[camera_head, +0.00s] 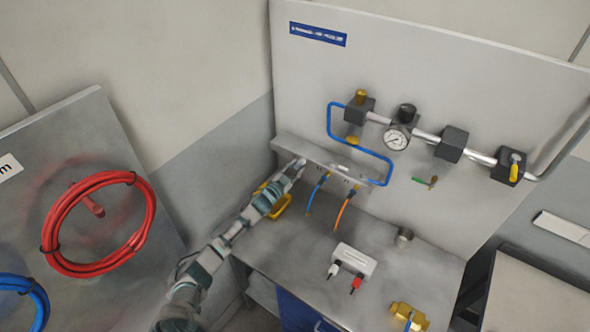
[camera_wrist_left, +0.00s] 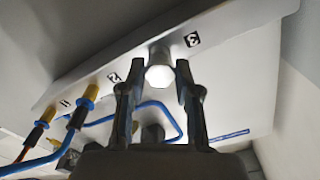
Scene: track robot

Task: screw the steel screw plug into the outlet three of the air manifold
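The air manifold (camera_head: 335,163) is a long grey bar on the back panel; its underside also shows in the left wrist view (camera_wrist_left: 225,22). My left gripper (camera_head: 298,166) is at the manifold's left end. In the left wrist view, its two fingers (camera_wrist_left: 160,72) stand on either side of the bright steel screw plug (camera_wrist_left: 159,76), with a narrow gap visible at each side. The plug sits at the outlet beside the label 3 (camera_wrist_left: 192,40), its hex head facing the camera. How deep it sits cannot be seen. My right gripper is not in view.
A blue hose (camera_head: 310,192) and an orange hose (camera_head: 341,213) hang from the other outlets. A yellow tray (camera_head: 284,203) lies behind my left arm. A white box (camera_head: 355,260) and brass fitting (camera_head: 408,316) are on the bench. A gauge (camera_head: 397,138) is above.

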